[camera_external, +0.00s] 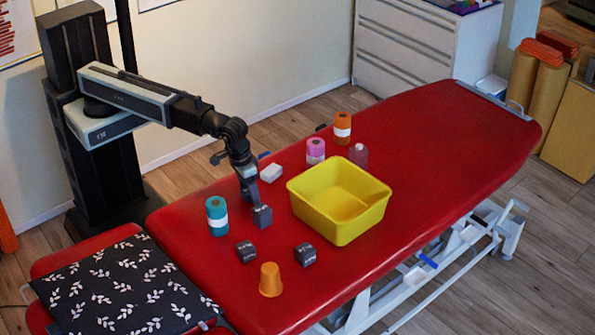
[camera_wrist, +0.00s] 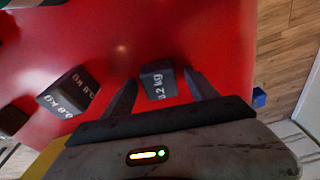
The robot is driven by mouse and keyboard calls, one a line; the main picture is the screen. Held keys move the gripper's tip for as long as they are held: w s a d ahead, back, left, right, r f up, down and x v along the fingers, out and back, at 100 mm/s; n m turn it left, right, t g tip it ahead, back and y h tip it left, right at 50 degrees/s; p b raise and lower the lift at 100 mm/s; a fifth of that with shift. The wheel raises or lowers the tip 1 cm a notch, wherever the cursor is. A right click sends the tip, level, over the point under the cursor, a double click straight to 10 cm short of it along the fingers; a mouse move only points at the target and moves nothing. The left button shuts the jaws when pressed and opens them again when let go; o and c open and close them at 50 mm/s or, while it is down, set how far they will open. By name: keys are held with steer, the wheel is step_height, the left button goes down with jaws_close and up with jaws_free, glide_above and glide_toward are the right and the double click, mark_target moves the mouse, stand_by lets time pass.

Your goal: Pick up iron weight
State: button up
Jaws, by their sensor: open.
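Several dark grey block-shaped iron weights lie on the red treatment table. One weight (camera_external: 262,216) is directly below my gripper (camera_external: 250,192) in the external view. In the wrist view, my gripper (camera_wrist: 161,92) is open, and this weight (camera_wrist: 157,80), with white "kg" lettering, shows between its two fingers. I cannot tell whether the fingers touch it. A second weight (camera_external: 246,251) and a third weight (camera_external: 305,254) lie nearer the table's front edge. The wrist view shows a weight marked 0.8 kg (camera_wrist: 68,92) left of the fingers and another dark block (camera_wrist: 12,118) at the left edge.
A yellow bin (camera_external: 340,228) stands right of my gripper. A teal roll (camera_external: 217,216) is to the left, an orange cup (camera_external: 271,279) in front. A white block (camera_external: 271,173), pink roll (camera_external: 316,151), bottle (camera_external: 358,156) and orange roll (camera_external: 342,128) stand behind. The table's far right is clear.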

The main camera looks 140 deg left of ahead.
jaws_close()
